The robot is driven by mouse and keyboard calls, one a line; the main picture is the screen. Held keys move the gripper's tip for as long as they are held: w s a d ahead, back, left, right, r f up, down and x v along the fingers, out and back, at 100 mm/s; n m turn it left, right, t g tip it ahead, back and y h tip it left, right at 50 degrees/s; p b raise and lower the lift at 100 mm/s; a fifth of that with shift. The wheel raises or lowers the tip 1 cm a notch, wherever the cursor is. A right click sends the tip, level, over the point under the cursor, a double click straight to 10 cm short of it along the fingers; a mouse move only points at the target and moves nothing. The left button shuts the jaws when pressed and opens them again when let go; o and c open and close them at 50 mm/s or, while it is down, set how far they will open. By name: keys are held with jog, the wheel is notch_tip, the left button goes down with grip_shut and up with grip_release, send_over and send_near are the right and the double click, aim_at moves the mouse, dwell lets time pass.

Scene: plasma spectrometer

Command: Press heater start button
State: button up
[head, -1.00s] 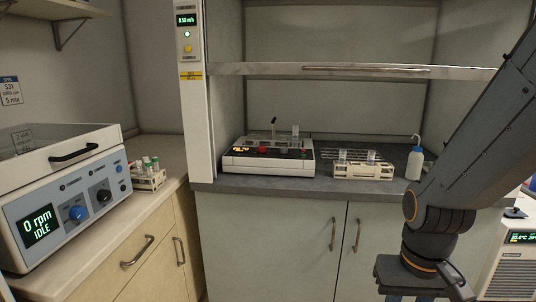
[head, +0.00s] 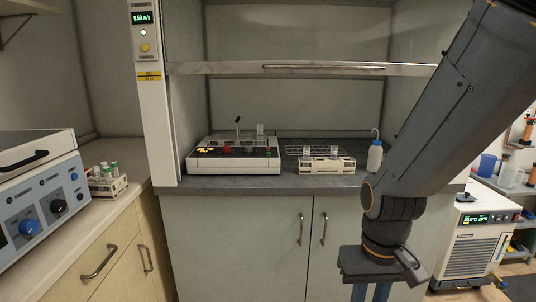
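The heater (head: 234,168) is a white block with a dark top panel, standing on the grey fume hood bench left of centre. Its front panel has an orange display, a red control and a small green spot near the right end. The labels are too small to read, so I cannot tell which control is the start button. My gripper (head: 371,292) hangs low at the bottom, right of the heater and in front of the cabinet doors. It is well apart from the heater. Its fingertips are cut off by the frame edge.
The hood's raised sash (head: 300,69) crosses above the heater. A tube rack (head: 327,166) and a wash bottle (head: 375,156) stand to the heater's right. A centrifuge (head: 40,190) and another rack (head: 108,186) are on the left counter. A chiller (head: 472,246) stands right.

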grip_shut()
dwell(1.5)
